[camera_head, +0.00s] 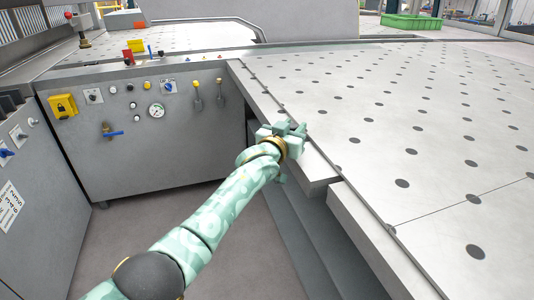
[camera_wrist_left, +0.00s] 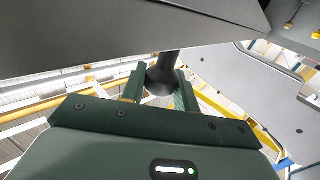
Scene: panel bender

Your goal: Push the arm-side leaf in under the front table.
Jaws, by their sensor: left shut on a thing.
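The front table (camera_head: 440,120) is a wide pale top with dark round spots, at the right in the head view. A grey leaf (camera_head: 318,167) sticks out from its left edge, slightly below the top. My left gripper (camera_head: 293,130) is at the leaf's outer edge, and my arm hides part of the leaf. In the left wrist view, the fingers of my left gripper (camera_wrist_left: 160,88) are shut on a dark round knob (camera_wrist_left: 164,68), below a dark grey surface (camera_wrist_left: 120,28). My right gripper is out of view.
Another slab (camera_head: 368,240) juts out along the table's near left edge. A grey control cabinet (camera_head: 170,160) with knobs and a gauge stands at the left. Open floor (camera_head: 200,245) lies between cabinet and table. A green crate (camera_head: 410,22) is far back.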

